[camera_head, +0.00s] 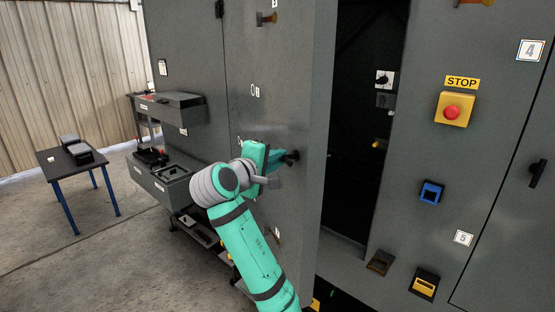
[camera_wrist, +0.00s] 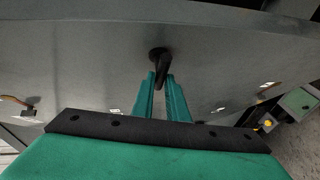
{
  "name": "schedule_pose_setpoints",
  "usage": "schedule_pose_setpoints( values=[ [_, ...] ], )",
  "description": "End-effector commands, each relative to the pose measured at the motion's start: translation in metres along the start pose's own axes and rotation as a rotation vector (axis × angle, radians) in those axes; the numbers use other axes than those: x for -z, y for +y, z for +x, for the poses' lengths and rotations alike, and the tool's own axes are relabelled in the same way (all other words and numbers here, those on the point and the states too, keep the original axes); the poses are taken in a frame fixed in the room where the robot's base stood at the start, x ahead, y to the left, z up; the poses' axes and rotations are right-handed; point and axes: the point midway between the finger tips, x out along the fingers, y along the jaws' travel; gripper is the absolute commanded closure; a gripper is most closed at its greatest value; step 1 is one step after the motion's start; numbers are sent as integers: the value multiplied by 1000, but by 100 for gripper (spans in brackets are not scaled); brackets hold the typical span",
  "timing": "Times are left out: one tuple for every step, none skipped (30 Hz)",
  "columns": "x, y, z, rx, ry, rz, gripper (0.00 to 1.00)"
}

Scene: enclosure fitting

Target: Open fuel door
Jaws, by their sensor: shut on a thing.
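A tall grey door (camera_head: 283,60) stands swung outward from the cabinet, with a dark opening (camera_head: 350,120) to its right. In the wrist view the grey door panel (camera_wrist: 100,60) fills the upper part. A dark handle (camera_head: 292,157) sits on the door at mid height; it also shows in the wrist view (camera_wrist: 159,56). My gripper (camera_head: 284,159) is at this handle. In the wrist view its two green fingers (camera_wrist: 162,76) are closed around the handle's lower part. The fingers hide part of the handle. I cannot tell whether any label marks this as the fuel door.
The right cabinet panel holds a red stop button (camera_head: 452,112), a blue socket (camera_head: 431,193) and a yellow-black fitting (camera_head: 424,284). Open grey drawers (camera_head: 170,107) stick out at the left. A small table (camera_head: 70,162) with blue legs stands farther left. Floor between is clear.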

Motion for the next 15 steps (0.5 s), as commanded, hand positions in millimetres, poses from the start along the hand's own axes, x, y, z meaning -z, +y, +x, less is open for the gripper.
schedule_pose_setpoints(
  values=[
    [-5, -5, 3, 12, -12, 1, 100],
    [-6, -5, 3, 12, -13, 1, 100],
    [-6, -4, 3, 12, -14, 1, 80],
    [-6, -4, 3, 11, -14, 1, 73],
    [-6, -4, 3, 11, -14, 2, 67],
    [-6, -3, 3, 10, -13, 2, 67],
    [-6, -3, 3, 9, -13, 2, 67],
    [-6, -3, 3, 8, -12, 2, 67],
    [-6, -2, 3, 7, -11, 2, 67],
    [-5, -2, 2, 7, -11, 2, 67],
    [-5, -2, 2, 7, -11, 2, 67],
    [-5, -2, 2, 6, -11, 2, 67],
    [-5, -2, 2, 6, -10, 2, 67],
    [-5, -1, 2, 5, -10, 2, 67],
    [-5, -1, 0, 5, -9, 2, 67]
  ],
)
